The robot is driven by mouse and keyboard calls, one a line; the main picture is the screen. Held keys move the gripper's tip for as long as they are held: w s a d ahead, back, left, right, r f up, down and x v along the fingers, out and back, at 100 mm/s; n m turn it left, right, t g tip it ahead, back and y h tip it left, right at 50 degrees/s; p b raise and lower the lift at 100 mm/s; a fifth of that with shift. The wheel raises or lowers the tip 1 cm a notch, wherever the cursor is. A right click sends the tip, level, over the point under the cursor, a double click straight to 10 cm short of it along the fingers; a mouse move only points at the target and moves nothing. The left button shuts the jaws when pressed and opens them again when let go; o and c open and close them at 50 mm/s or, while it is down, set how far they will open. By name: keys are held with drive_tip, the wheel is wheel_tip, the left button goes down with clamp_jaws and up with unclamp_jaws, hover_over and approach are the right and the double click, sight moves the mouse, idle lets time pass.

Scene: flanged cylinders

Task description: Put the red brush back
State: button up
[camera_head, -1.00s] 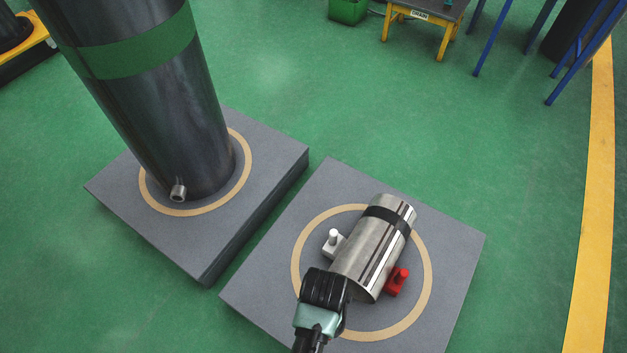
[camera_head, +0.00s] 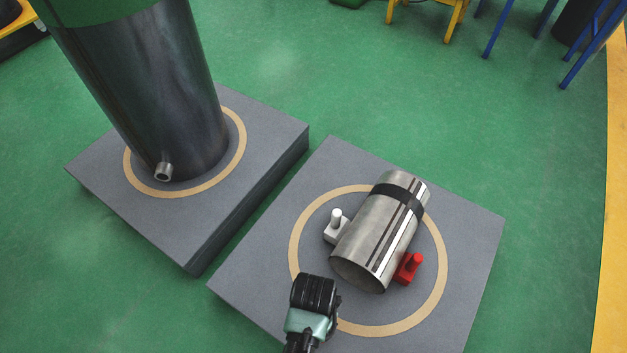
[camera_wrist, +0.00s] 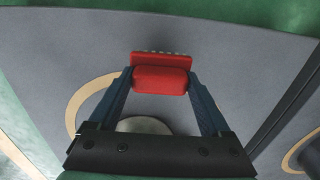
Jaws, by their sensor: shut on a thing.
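My gripper (camera_head: 313,298) is over the front left part of the right grey platform, in front of the lying metal cylinder's near end. In the wrist view its two blue fingers are shut on the red brush (camera_wrist: 160,80), one at each side. A row of pale bristle tufts shows along the brush's far edge. The brush is hidden behind my gripper in the head view. A red block with an upright peg (camera_head: 408,269) stands on the platform to the right of the cylinder (camera_head: 362,250). A white block with a peg (camera_head: 336,227) stands to its left.
The right platform (camera_head: 470,225) has a tan ring around the cylinder. A tall dark cylinder (camera_head: 150,95) with a short pipe stub stands on the left platform (camera_head: 110,170). A narrow gap separates the platforms. Green floor is clear behind; yellow and blue legs stand at the back.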

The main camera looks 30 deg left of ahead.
wheel_tip(320, 180, down, 4)
drive_tip(key=shift+r+b, duration=0.25)
drive_tip(key=shift+b, duration=0.95)
drive_tip(key=shift+r, duration=0.1)
drive_tip(key=o, duration=1.1)
wheel_tip(320, 180, up, 12)
drive_tip(key=p, duration=0.8)
